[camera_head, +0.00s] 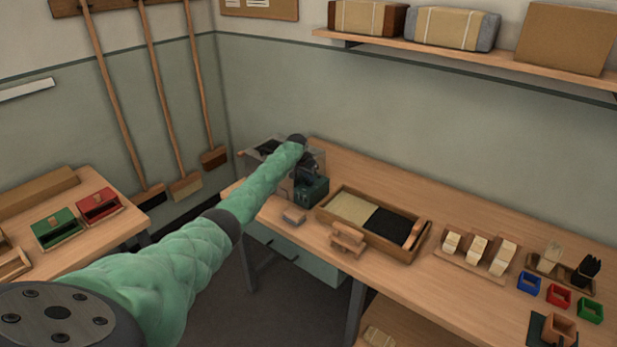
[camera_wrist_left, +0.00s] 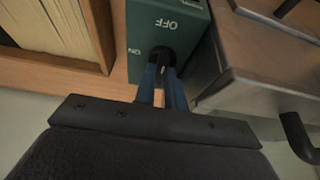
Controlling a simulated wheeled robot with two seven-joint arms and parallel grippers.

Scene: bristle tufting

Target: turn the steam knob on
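The dark green steam box (camera_head: 313,192) stands on the long bench beside a grey metal unit, at the far end of my left arm. In the left wrist view the box (camera_wrist_left: 144,15) shows the words OFF and ON upside down. The dark steam knob (camera_wrist_left: 162,56) is on this face; its pointer direction is too dark and covered to tell. My left gripper (camera_wrist_left: 163,76) has its two blue fingers close together on either side of the knob, shut on it. In the head view the left gripper (camera_head: 305,165) is small and dark above the box. My right gripper is not in view.
A wooden tray (camera_head: 421,243) with pale and black bristle compartments lies right of the box. The grey metal unit (camera_wrist_left: 262,55) is close beside the fingers. Wooden blocks and small coloured bins (camera_head: 558,296) stand farther right. Brooms (camera_head: 120,110) hang on the left wall.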

